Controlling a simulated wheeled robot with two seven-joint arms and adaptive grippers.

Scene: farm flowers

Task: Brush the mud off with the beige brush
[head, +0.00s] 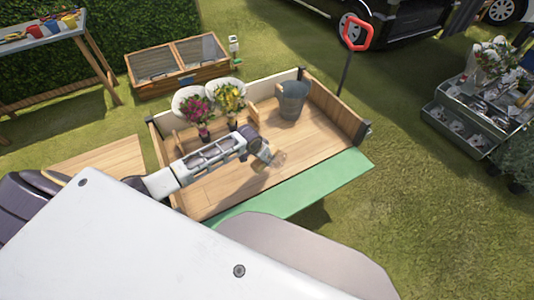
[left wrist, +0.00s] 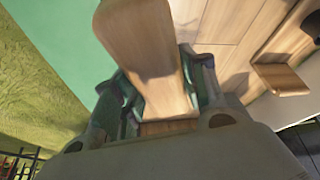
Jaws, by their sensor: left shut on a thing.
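My left gripper (head: 261,151) reaches over the wooden bed of a cart (head: 325,120). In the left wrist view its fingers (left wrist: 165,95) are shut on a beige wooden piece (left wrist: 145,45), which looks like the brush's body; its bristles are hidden. In the head view a small brownish patch (head: 278,159) shows just beyond the fingertips on the cart floor; I cannot tell whether it is mud or part of the brush. My right gripper is not in view.
Two bouquets, pink (head: 195,107) and yellow (head: 229,97), and a grey bucket (head: 292,99) stand in the cart. A green panel (head: 300,190) lies along its near side. A red handle (head: 358,34) rises behind. The cart floor's right part is clear.

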